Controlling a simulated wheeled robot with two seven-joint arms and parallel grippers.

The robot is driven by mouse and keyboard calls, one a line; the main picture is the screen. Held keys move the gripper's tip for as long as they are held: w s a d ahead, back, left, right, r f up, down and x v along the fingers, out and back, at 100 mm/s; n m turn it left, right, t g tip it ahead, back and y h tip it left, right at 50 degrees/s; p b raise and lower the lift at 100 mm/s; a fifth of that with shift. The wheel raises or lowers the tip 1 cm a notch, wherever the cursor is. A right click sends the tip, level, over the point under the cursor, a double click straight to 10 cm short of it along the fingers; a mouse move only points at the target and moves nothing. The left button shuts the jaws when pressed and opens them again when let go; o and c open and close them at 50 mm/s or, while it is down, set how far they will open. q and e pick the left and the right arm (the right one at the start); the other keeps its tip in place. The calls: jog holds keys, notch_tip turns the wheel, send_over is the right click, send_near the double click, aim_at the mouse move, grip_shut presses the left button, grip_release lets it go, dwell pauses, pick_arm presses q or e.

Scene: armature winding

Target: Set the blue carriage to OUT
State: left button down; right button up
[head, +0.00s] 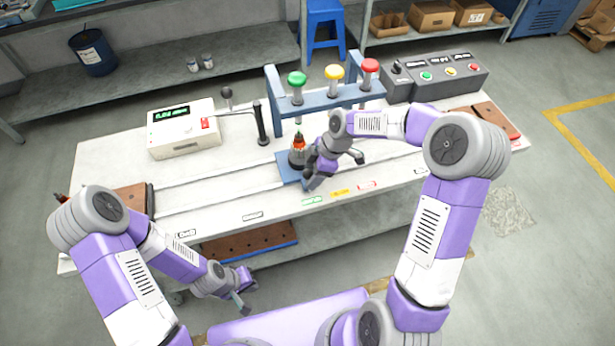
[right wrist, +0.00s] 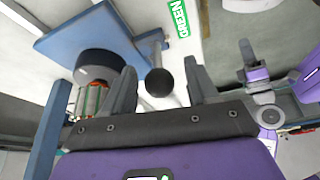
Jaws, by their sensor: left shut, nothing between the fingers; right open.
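The blue carriage (head: 287,168) sits on the rails of the white bench, in line with the green label (head: 312,201). It carries a dark round base with an orange-and-green armature (head: 298,143). Its blue plate (right wrist: 85,35) also shows in the right wrist view, with a black ball knob (right wrist: 160,82) on a metal stem by its edge. My right gripper (head: 331,172) is open over the carriage's front right side. In the right wrist view the knob appears between its two fingers (right wrist: 161,88); contact cannot be told. My left gripper (head: 243,304) is shut and empty, in front of the bench.
A blue frame (head: 325,101) with green, yellow and red knobs stands behind the carriage. A white meter box (head: 184,128) and a black lever post (head: 262,124) stand to the left. A grey button panel (head: 437,75) is at the back right. The left rails are clear.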

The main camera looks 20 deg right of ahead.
jog(key=shift+x, duration=1.65)
jog(key=shift+w, duration=0.1)
jog(key=shift+c, duration=0.4)
grip_shut()
